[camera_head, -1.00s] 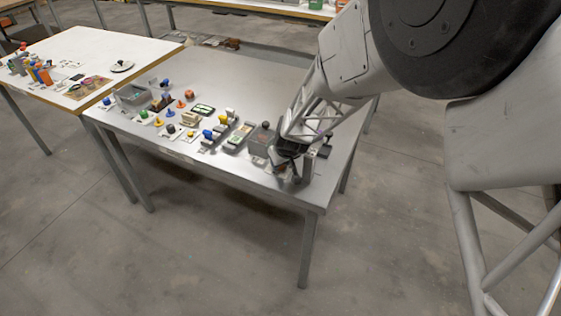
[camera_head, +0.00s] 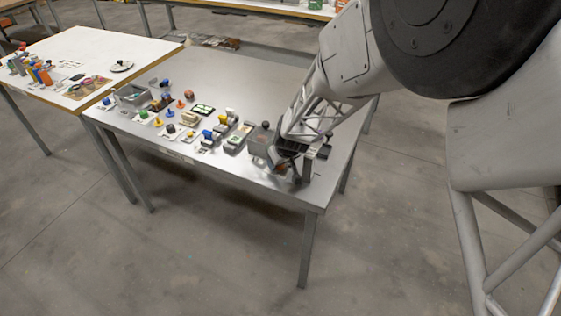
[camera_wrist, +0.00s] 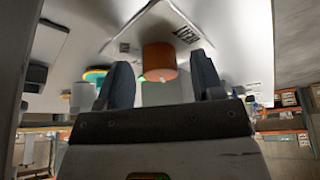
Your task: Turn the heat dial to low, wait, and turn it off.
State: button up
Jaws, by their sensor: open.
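My gripper (camera_head: 297,172) is low over the near right end of the metal table. In the wrist view my gripper (camera_wrist: 164,82) is open, with its two dark fingers apart. Between and beyond the fingertips stands an orange-brown round knob (camera_wrist: 160,58) on a white plate (camera_wrist: 215,50) with small printed marks. I cannot read the marks or tell the knob's setting, nor be sure it is the heat dial. A pale grey part below the knob is partly hidden by the gripper. I cannot see contact between fingers and knob. In the head view my gripper hides this spot.
A grey box (camera_head: 262,143) stands close to the left of my gripper. Several small coloured knobs and devices, among them a green-edged panel (camera_head: 203,109) and a grey bin (camera_head: 133,94), fill the left part of the metal table (camera_head: 255,85). Its far middle is bare.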

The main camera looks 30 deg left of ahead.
jog(key=v, duration=0.7)
jog(key=shift+r, duration=0.3)
jog(key=shift+d, duration=0.1)
dwell(0.3)
jog(key=s+d+r+m+h, duration=0.1)
jog(key=s+d+r+m, duration=0.1)
jog(key=d+r, duration=0.55)
jog(key=s+d+r+m, duration=0.2)
jog(key=d+r, duration=0.3)
jog(key=d, duration=0.6)
jog(key=s+d+r+m+h, duration=0.1)
jog(key=s+d+r+m, duration=0.15)
jog(key=d+r, duration=0.55)
jog(key=s+d+r+m+h, duration=0.1)
jog(key=s+d+m, duration=0.4)
jog(key=s+d, duration=1.4)
jog(key=shift+s+d+r+h, duration=0.4)
jog(key=shift+d+r, duration=0.45)
jog(key=shift+d, duration=0.15)
